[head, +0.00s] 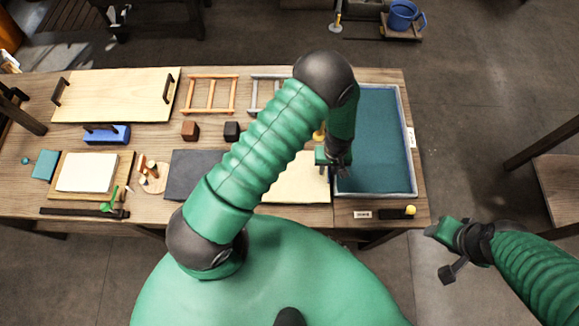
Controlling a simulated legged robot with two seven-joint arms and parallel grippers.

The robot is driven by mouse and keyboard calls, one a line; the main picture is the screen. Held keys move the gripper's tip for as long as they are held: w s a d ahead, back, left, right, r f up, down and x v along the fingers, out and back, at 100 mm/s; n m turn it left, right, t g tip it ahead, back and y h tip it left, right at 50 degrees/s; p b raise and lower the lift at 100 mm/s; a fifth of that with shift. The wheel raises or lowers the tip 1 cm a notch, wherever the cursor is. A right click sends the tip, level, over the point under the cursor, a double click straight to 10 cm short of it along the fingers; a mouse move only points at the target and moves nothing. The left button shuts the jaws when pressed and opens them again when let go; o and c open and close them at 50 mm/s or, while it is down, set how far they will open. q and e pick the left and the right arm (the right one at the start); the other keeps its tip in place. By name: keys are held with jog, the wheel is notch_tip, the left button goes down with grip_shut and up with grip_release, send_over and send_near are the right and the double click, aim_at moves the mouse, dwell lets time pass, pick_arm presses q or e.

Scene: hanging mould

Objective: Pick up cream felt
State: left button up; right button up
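A flat cream sheet (300,182) lies on the wooden table at the near middle, partly hidden behind my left arm; it looks like the felt. A second pale, off-white stack (87,172) lies on a wooden board at the left. My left gripper (335,170) points down at the cream sheet's right edge, beside the blue tray. Its fingers are small and dark here, and I cannot tell whether they touch the sheet or how far apart they are. My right gripper (447,250) hangs off the table's right side, away from the sheet; its opening is unclear.
A pale-rimmed tray (410,150) with a blue-green inside stands right of the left gripper. A dark sheet (192,172) lies left of the cream one. Wooden frames (211,94), small dark blocks (190,130) and a large handled board (115,95) fill the back left.

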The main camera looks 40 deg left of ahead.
pick_arm(q)
jog(key=shift+w+f, duration=0.2)
jog(key=shift+w, duration=0.1)
jog(key=shift+c, duration=0.7)
grip_shut()
